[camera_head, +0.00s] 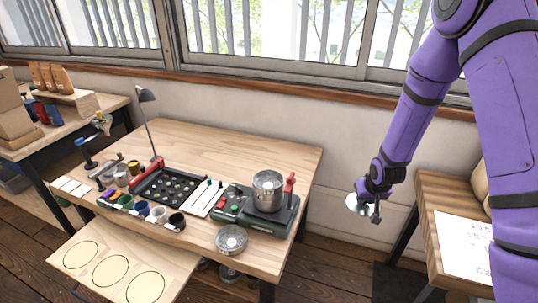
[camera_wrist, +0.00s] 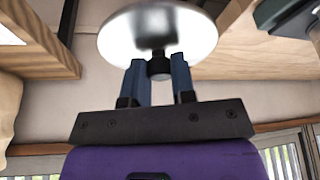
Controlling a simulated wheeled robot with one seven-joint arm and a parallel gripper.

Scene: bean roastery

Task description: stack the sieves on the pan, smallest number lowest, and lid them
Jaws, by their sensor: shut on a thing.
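My gripper (camera_head: 366,196) is shut on the black knob of a shiny round metal lid (camera_head: 357,206), held in the air to the right of the table. In the wrist view the knob sits between the blue fingers of my gripper (camera_wrist: 159,75) and the lid (camera_wrist: 190,38) spreads beyond them. A silver cylinder (camera_head: 268,190), seemingly stacked sieves or pan, stands on a dark green device (camera_head: 255,222). Its numbers are too small to read. A flat round metal piece (camera_head: 231,239), perhaps a sieve, lies at the table's front right.
The wooden table (camera_head: 225,145) also holds a black tray (camera_head: 168,186), a lamp (camera_head: 146,95), several small cups (camera_head: 141,208) and a red-handled post (camera_head: 290,182). A bench with a paper (camera_head: 463,245) stands at right. The table's back is clear.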

